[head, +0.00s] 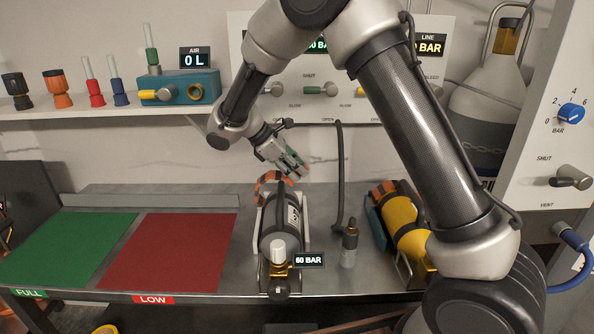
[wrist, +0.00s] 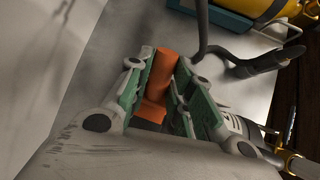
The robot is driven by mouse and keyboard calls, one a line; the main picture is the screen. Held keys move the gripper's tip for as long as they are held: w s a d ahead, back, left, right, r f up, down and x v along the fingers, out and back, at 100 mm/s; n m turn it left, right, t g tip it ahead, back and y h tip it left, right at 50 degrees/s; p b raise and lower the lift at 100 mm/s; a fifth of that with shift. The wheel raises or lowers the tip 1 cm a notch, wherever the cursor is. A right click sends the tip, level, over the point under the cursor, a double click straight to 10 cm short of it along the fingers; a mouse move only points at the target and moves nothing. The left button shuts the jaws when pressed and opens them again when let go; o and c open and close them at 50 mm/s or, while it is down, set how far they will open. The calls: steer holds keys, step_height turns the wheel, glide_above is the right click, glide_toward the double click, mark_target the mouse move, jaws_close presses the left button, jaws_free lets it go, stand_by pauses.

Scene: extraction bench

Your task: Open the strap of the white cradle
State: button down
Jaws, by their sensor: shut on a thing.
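My gripper (head: 292,170) reaches down to the strap from behind. In the wrist view, the green pads of my gripper (wrist: 157,100) are shut on an orange strap piece (wrist: 160,75). The fingers hide part of the strap, so I cannot tell whether its far end is fastened.
A yellow cylinder (head: 400,219) lies in another cradle at right. A green mat (head: 70,248) and a red mat (head: 170,250) lie bare at left.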

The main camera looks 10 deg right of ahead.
steer(key=c, duration=1.3)
jaws_free()
steer(key=shift+o, duration=0.2)
steer(key=w+v, duration=0.1)
steer(key=v, duration=1.1)
steer(key=shift+s, duration=0.45)
